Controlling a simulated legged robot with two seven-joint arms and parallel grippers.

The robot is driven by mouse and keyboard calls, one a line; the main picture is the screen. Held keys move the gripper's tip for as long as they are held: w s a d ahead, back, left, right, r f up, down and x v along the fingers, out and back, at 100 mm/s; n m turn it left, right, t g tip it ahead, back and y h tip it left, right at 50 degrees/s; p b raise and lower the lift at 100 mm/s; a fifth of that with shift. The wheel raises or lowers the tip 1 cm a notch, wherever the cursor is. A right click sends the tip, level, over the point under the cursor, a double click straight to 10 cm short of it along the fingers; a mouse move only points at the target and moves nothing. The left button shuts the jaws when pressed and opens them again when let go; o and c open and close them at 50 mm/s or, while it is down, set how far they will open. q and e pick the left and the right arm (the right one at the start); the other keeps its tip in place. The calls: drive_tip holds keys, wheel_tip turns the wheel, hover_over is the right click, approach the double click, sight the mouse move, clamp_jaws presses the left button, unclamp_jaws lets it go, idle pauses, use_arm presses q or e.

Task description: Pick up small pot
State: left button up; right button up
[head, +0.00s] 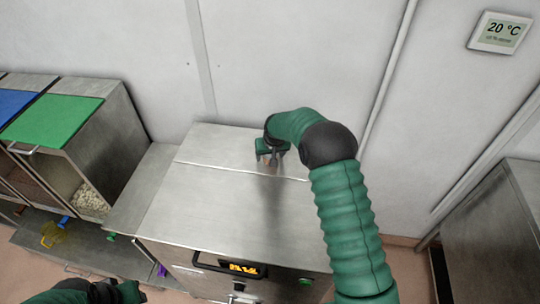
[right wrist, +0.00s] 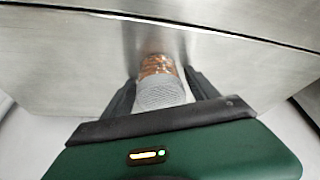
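The small pot (right wrist: 158,66) shows in the right wrist view as a short round thing, copper-coloured at the far part and pale grey and ribbed at the near part. It lies between the two dark fingers of my right gripper (right wrist: 160,78), with a narrow gap seeming to show on each side. In the head view my right gripper (head: 271,157) is low over the back of the steel cabinet top and mostly hides the pot. My left gripper (head: 115,291) is partly in view at the bottom left; its fingers are unclear.
The steel cabinet top (head: 225,205) is otherwise clear, with the white wall (head: 280,60) close behind. Steel bins with a green lid (head: 52,118) and a blue lid (head: 12,103) stand at left. Another steel cabinet (head: 490,240) stands at right.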

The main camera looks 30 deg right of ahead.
drive_tip(key=shift+s+d, duration=0.1)
drive_tip(key=shift+d, duration=0.1)
drive_tip(key=c, duration=0.5)
drive_tip(key=shift+a+r, duration=0.15)
drive_tip(key=shift+a, duration=0.1)
clamp_jaws()
